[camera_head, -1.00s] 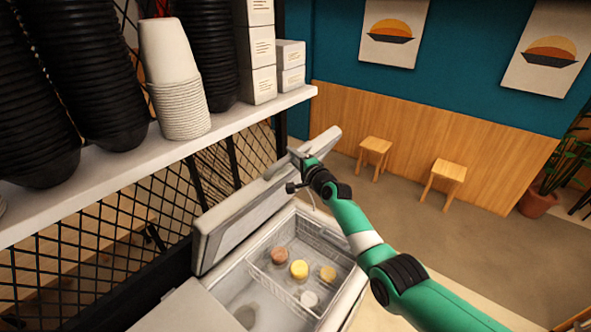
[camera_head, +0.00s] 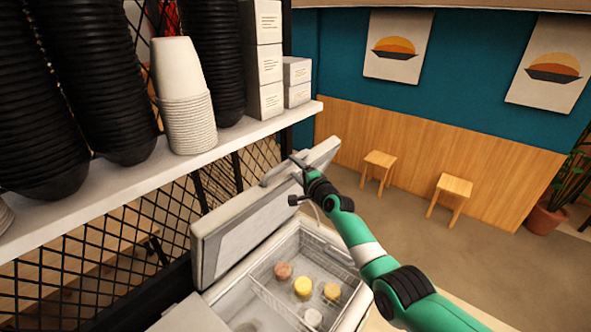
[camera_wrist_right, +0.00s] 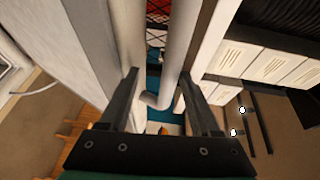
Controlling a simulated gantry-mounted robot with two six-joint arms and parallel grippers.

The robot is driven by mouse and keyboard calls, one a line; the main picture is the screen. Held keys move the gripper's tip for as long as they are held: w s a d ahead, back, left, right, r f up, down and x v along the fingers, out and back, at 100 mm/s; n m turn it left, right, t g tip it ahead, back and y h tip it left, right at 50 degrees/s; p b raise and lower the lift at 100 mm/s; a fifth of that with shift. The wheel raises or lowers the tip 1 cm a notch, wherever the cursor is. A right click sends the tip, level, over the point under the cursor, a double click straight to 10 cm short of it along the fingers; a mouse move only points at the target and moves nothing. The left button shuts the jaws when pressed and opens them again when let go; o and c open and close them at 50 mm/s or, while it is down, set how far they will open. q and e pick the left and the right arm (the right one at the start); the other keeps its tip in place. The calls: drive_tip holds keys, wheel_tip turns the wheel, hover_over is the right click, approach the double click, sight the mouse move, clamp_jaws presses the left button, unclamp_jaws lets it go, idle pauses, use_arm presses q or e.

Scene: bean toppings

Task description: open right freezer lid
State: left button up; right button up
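The right freezer lid (camera_head: 250,226) is raised and stands steeply tilted along the back of the freezer (camera_head: 362,303), its pale inner face showing. The opening below is uncovered. My right gripper (camera_head: 297,165) is at the upper edge of the lid, by its handle (camera_head: 277,172). In the right wrist view the pale handle bar (camera_wrist_right: 179,50) runs between my two dark fingers (camera_wrist_right: 160,92). The fingers are spread, with visible gaps around the bar. The lid (camera_wrist_right: 85,50) fills the left of that view. My left gripper is not in view.
A wire basket (camera_head: 262,294) with several round tubs (camera_head: 303,287) sits inside the freezer. A white shelf (camera_head: 240,133) with bowls, cups (camera_head: 187,110) and boxes (camera_head: 265,65) is above the lid, before a black mesh (camera_head: 90,235). Stools (camera_head: 453,187) stand on open floor.

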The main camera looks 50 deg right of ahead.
drive_tip(key=p+v, duration=0.5)
drive_tip(key=v, duration=0.6)
drive_tip(key=shift+s+a, duration=0.15)
drive_tip(key=shift+s, duration=0.15)
